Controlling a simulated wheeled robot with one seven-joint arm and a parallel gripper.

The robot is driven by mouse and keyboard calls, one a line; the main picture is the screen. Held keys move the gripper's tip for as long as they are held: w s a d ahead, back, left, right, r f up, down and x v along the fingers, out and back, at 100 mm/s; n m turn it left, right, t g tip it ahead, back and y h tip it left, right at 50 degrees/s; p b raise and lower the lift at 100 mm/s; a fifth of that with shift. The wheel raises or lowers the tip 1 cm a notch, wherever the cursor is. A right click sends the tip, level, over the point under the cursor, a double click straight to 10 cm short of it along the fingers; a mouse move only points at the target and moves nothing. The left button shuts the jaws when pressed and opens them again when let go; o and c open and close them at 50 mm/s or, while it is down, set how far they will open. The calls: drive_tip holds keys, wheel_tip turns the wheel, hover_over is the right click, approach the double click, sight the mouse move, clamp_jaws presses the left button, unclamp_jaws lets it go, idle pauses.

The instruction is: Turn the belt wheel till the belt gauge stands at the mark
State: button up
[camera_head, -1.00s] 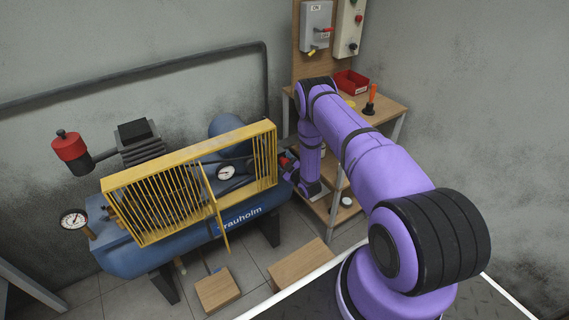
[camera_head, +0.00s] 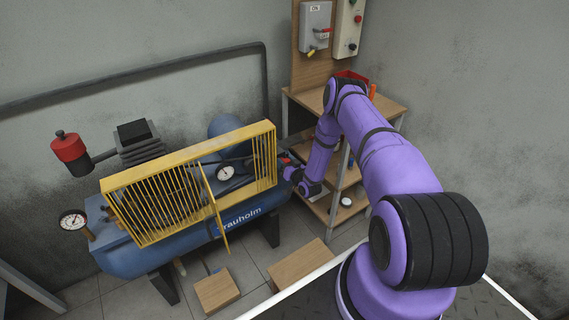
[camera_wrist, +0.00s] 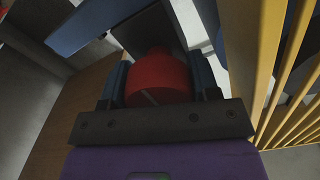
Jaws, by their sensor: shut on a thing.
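A red round knob (camera_wrist: 157,80), which looks like the belt wheel, sits between the two fingers of my gripper (camera_wrist: 160,70) in the wrist view. The fingers are on either side of it and shut on it. In the head view a bit of red (camera_head: 284,161) shows at the right end of the blue compressor (camera_head: 165,245), beside my gripper (camera_head: 290,170). A white dial gauge (camera_head: 226,173) shows at the yellow guard's opening. Its needle and any mark are too small to read. A second dial gauge (camera_head: 73,220) stands at the compressor's left end.
The yellow barred guard (camera_head: 150,180) stands close to my gripper, with a panel standing open. A wooden shelf bench (camera_head: 385,105) is behind my arm, with a red bin (camera_head: 350,76) on it. Wooden blocks (camera_head: 217,291) lie on the floor in front.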

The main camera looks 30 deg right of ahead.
drive_tip(key=shift+f+m, duration=0.15)
drive_tip(key=shift+m, duration=1.95)
drive_tip(key=o, duration=0.9)
drive_tip(key=shift+d, duration=0.1)
drive_tip(key=s, duration=1.1)
drive_tip(key=shift+d, duration=0.15)
drive_tip(key=shift+w, duration=0.1)
